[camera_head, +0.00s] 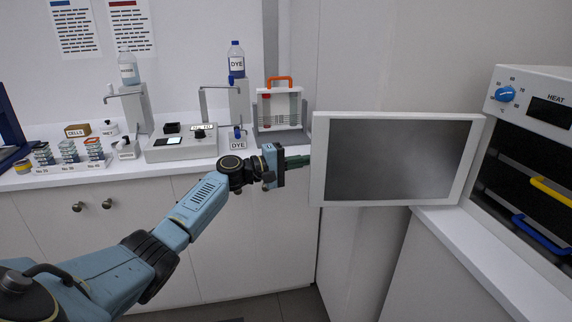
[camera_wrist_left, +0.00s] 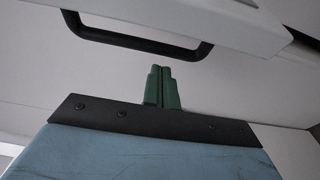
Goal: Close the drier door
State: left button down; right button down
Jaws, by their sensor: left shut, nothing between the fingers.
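The drier door (camera_head: 394,160) is a white-framed panel with a dark grey window. It stands wide open, out to the left from the drier (camera_head: 535,115) at the right. My left gripper (camera_head: 306,161) is shut and empty, its green fingers at the door's free left edge in the head view; I cannot tell whether they touch it. In the left wrist view the shut green fingers (camera_wrist_left: 160,86) point toward a pale surface. A black bar handle (camera_wrist_left: 140,38) on a white panel (camera_wrist_left: 225,22) is above them, apart from the fingertips. My right gripper is not in view.
The drier has a blue knob, and a yellow handle (camera_head: 551,191) and blue handle (camera_head: 541,233) show in its opening. The white counter (camera_head: 462,240) below the door is clear. The left counter holds dye bottles (camera_head: 236,58), a rack (camera_head: 279,107), a scale (camera_head: 181,144) and small boxes.

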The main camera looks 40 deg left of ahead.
pick_arm(q)
jog(key=s+d, duration=0.1)
jog(key=s+d+p, duration=0.1)
jog(key=s, duration=0.1)
jog(key=shift+s+d, duration=0.15)
jog(key=shift+s, duration=0.05)
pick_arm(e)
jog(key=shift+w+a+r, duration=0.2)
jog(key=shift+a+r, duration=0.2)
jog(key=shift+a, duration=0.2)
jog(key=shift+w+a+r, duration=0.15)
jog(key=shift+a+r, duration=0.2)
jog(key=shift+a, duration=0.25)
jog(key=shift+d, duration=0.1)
